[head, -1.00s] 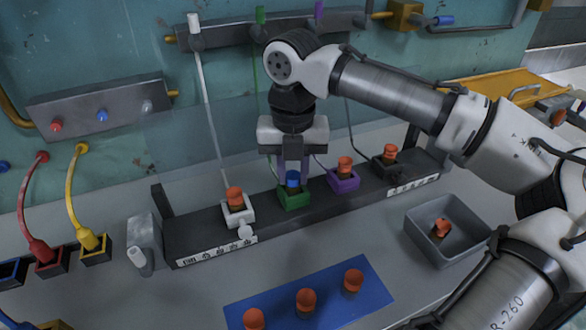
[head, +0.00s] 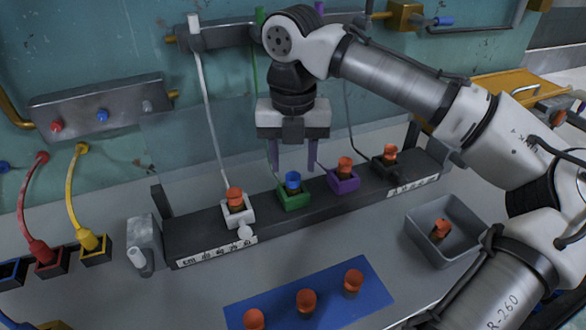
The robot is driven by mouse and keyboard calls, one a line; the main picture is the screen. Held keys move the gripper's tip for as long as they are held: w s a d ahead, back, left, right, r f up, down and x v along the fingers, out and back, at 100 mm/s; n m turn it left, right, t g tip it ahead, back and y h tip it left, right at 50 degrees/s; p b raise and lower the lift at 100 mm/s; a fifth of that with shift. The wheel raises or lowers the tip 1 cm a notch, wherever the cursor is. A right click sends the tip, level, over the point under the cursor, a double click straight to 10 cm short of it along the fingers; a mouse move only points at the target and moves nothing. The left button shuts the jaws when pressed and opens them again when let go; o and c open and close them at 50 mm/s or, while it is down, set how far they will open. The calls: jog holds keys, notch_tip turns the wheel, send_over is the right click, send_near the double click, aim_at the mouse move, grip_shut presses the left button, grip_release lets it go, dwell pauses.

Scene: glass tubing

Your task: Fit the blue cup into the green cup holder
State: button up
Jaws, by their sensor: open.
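The blue cup (head: 293,181) sits upright in the green cup holder (head: 294,200) on the dark rack. Its upper part shows above the holder's rim; how deep it sits is hidden by the holder walls. My gripper (head: 294,157) is open and empty, pointing down. Its purple fingers are above and slightly behind the blue cup, apart from it.
White (head: 238,214), purple (head: 342,182) and black (head: 384,170) holders on the rack (head: 200,232) each hold an orange cup. Several orange cups stand on a blue mat (head: 335,300) in front. A grey bin (head: 470,245) at right holds one more.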

aim_at(293, 177)
notch_tip(293, 177, up, 9)
dwell(0.3)
jog(key=shift+s+f, duration=0.1)
